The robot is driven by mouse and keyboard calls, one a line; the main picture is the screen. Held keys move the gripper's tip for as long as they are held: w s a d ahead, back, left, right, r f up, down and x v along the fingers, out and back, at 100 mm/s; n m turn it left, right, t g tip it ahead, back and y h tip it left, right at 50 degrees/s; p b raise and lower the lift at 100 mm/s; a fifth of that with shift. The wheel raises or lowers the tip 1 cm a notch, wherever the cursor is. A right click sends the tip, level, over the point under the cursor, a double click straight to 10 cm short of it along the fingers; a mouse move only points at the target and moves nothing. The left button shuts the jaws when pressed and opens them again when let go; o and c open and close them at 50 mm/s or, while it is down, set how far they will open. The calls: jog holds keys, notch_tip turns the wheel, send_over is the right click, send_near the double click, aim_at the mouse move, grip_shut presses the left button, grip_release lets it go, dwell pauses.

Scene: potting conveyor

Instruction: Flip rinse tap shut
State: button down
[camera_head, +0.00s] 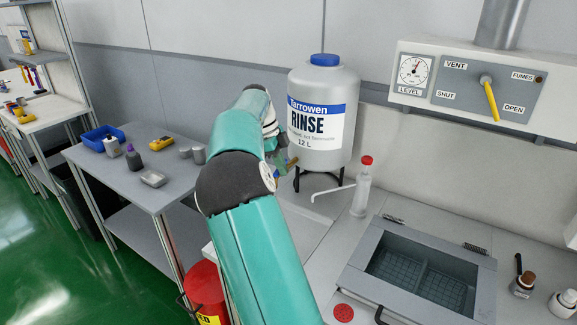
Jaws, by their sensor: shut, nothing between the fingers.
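The rinse tank (337,80) is a grey-white drum with a blue cap and a label reading "RINSE 12 L". It stands on a dark stand at the back of the bench. My gripper (284,161) is at the tank's lower left, mostly hidden behind my own arm, and is shut and empty. A small brass-coloured piece (292,163) shows beside the gripper. It may be part of the rinse tap, but I cannot tell, nor whether the gripper touches it. The tap's lever position is not clear.
A red-capped bottle (361,186) with a thin white spout stands right of the tank. A lidded basin (385,292) is set in the bench. A yellow lever (490,98) is on the wall panel. A grey side table (140,205) holds small items; a red bin (207,288) is below.

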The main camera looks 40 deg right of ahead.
jog(key=shift+w, duration=0.1)
jog(key=shift+w+d, duration=0.15)
jog(key=shift+d, duration=0.6)
jog(key=shift+d, duration=0.1)
notch_tip(320, 180, up, 9)
jog(key=shift+s+r, duration=0.2)
jog(key=shift+s, duration=0.05)
dwell(0.7)
dwell(0.5)
